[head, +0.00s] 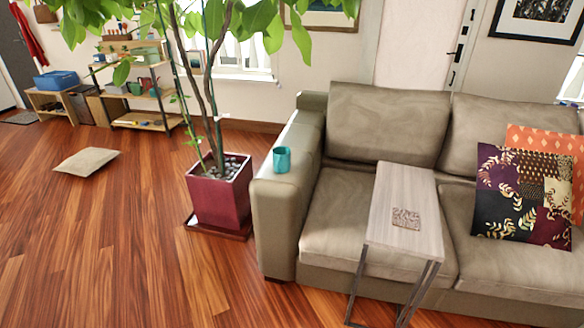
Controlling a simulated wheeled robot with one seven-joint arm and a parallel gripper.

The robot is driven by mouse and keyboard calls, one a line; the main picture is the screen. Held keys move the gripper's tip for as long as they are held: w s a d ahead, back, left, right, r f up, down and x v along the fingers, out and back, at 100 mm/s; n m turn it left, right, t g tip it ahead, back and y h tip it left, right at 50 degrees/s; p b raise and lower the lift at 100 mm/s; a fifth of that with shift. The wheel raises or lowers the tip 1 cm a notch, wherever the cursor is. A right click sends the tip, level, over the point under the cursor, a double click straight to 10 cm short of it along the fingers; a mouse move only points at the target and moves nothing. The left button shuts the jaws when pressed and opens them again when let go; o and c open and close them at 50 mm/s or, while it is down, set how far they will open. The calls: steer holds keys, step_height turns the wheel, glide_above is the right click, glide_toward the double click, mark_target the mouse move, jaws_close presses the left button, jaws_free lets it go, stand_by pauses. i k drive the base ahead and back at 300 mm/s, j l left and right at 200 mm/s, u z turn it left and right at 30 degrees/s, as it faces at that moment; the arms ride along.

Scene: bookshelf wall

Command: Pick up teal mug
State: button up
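The teal mug (282,160) stands upright on the left armrest (263,207) of the beige sofa, near the middle of the picture. Its handle seems to be on its left side, though it is small in the view. Nothing touches the mug besides the armrest. My gripper is not in view.
A potted tree (219,192) stands on the floor just left of the armrest, its leaves hanging high. A side table (400,205) straddles the sofa seat. Patterned cushions (522,195) lie at right. A floor cushion (86,160) lies far left. The wooden floor (130,265) in front is clear.

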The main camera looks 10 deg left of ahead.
mark_target(281, 162)
steer(key=i+j+u, duration=0.2)
steer(key=i+j, duration=0.25)
steer(key=i+j+u, duration=0.2)
steer(key=i+j, duration=0.15)
steer(key=i+j+u, duration=0.25)
steer(key=i, duration=0.35)
steer(key=i+j+u, duration=0.2)
steer(key=i, duration=0.3)
steer(key=i+j+u, duration=0.2)
steer(key=i, duration=0.3)
